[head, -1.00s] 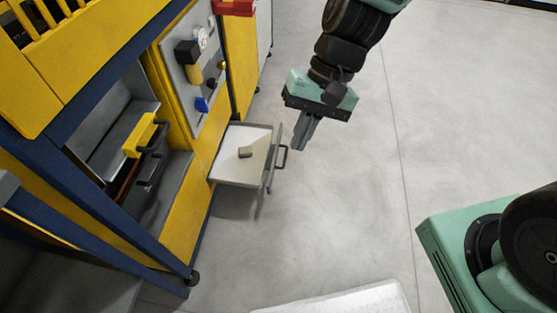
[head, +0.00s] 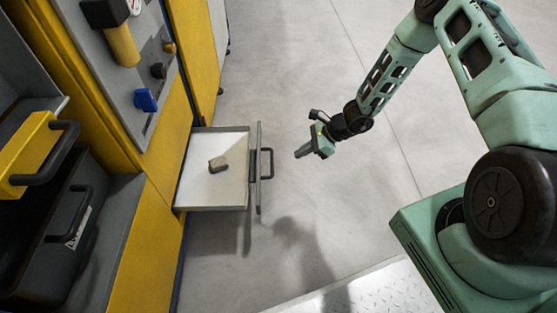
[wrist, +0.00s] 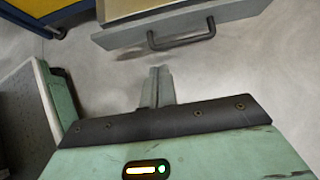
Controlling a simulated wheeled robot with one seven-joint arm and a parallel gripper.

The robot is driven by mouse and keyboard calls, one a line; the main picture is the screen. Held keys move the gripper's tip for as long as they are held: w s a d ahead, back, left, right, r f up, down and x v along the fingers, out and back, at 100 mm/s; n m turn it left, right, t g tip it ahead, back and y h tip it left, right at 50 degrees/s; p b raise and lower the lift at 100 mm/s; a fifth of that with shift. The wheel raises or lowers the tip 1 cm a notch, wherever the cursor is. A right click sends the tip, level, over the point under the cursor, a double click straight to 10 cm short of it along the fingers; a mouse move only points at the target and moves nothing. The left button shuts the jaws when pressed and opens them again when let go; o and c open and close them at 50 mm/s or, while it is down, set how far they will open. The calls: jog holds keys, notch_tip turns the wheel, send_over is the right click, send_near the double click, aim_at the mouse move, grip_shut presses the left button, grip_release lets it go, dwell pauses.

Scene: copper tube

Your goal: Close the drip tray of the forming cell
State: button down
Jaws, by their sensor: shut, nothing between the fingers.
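The drip tray (head: 212,193) is pulled out from the yellow forming cell (head: 157,220), with a grey front panel and a dark bar handle (head: 267,163). A small grey-brown block (head: 218,164) lies in the tray. My gripper (head: 303,153) is shut and empty, to the right of the handle and apart from it. In the wrist view, the shut fingers (wrist: 158,88) point toward the tray's front panel (wrist: 180,30) and handle (wrist: 181,40), with a gap of floor showing between them.
On the cell's left part are a yellow drawer front (head: 28,150) with a dark handle and a dark bin (head: 65,230). A control panel (head: 110,50) with a blue knob is above the tray. The floor (head: 300,80) right of the tray is clear.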

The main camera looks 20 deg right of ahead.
jog(key=b+x, duration=0.1)
jog(key=x, duration=0.2)
jog(key=b+x, duration=0.2)
jog(key=x, duration=0.2)
jog(key=a+r+b+x, duration=0.1)
jog(key=b+x, duration=0.1)
jog(key=x, duration=0.2)
jog(key=shift+w+a, duration=0.2)
jog(key=shift+a, duration=0.05)
jog(key=shift+w+a+r, duration=0.1)
jog(key=shift+w+a, duration=0.15)
jog(key=shift+a, duration=0.45)
jog(key=shift+a, duration=0.15)
